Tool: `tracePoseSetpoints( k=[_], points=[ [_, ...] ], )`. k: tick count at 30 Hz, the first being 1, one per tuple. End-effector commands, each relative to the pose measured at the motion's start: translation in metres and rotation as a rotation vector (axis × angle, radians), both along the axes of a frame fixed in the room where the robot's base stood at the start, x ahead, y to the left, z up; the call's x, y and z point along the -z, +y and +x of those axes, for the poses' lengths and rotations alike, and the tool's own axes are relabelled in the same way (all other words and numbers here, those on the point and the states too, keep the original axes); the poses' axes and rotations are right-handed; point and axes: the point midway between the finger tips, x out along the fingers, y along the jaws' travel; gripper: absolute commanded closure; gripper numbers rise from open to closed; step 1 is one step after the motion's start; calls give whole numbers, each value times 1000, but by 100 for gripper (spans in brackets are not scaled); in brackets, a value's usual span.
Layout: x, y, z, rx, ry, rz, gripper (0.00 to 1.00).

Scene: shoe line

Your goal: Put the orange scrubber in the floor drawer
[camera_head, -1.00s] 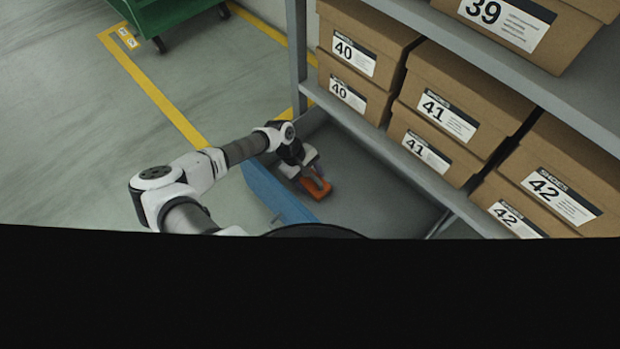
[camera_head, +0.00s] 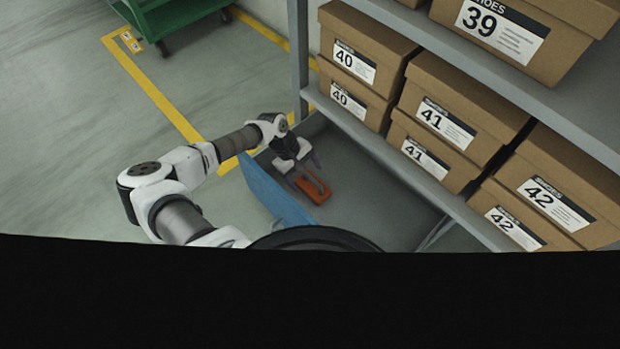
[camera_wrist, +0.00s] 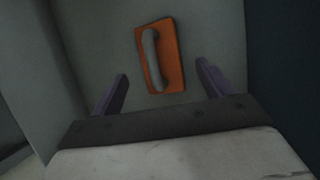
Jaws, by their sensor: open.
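The orange scrubber (camera_head: 315,188) lies on the grey bottom of the floor drawer, whose blue front (camera_head: 272,192) shows at the left. In the wrist view the scrubber (camera_wrist: 173,60) is an orange block with a grey handle, beyond my fingertips and between their lines. My gripper (camera_head: 305,170) is inside the drawer, just above and beside the scrubber. In the wrist view my gripper's two fingers (camera_wrist: 161,80) are spread apart with nothing between them.
The shelf rack (camera_head: 385,150) stands above the drawer with several shoe boxes (camera_head: 435,125) marked 39 to 42. A green cart (camera_head: 175,20) stands at the back left. Open floor (camera_head: 90,130) with a yellow line lies to the left. Bare drawer bottom (camera_head: 375,205) lies right of the scrubber.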

Motion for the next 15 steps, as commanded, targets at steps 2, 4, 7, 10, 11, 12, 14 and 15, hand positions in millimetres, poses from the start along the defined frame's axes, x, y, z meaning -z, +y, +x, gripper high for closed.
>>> tracePoseSetpoints(
  k=[2, 4, 7, 10, 11, 12, 14, 15],
  points=[
    [-22, 8, 4, -1, -3, 1, 21],
    [-35, 14, 6, -1, -2, 2, 21],
    [-49, 21, 8, -1, 0, 1, 21],
    [-60, 26, 10, -1, 0, 1, 21],
    [-62, 27, 10, 0, -1, 1, 21],
    [-64, 28, 11, 0, -1, 1, 21],
    [-66, 28, 11, 0, 0, 0, 21],
    [-67, 29, 11, 0, 0, 0, 21]
  ],
)
